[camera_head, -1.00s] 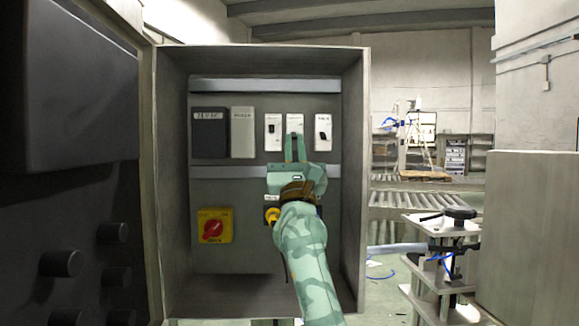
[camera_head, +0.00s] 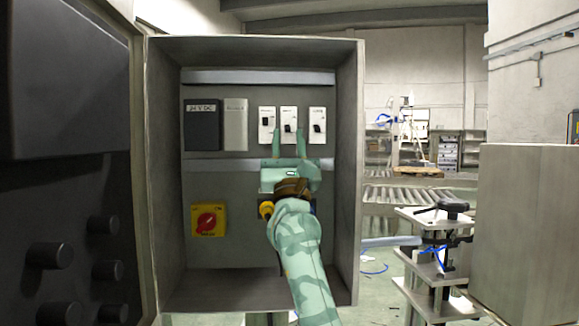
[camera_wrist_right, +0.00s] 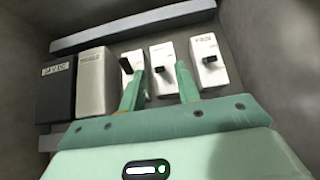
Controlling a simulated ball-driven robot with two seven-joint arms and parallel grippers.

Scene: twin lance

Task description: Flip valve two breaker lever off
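Three white breakers with small black levers sit in a row in the open grey cabinet: the left breaker (camera_head: 267,117), the middle breaker (camera_head: 289,115) and the right breaker (camera_head: 318,116). Their labels are too small to read, so I cannot tell which is valve two. My right gripper (camera_head: 289,133) is open and empty, its two fingers spread in front of the lower part of the middle breaker. In the right wrist view, the middle breaker (camera_wrist_right: 165,56) and its lever show between the fingertips (camera_wrist_right: 160,70). I cannot tell whether a finger touches anything. My left gripper is out of view.
A black module (camera_head: 202,128) and a pale module (camera_head: 235,125) sit left of the breakers. A red rotary switch (camera_head: 208,220) on a yellow plate is below. The cabinet's side wall (camera_head: 347,180) stands close to my right arm.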

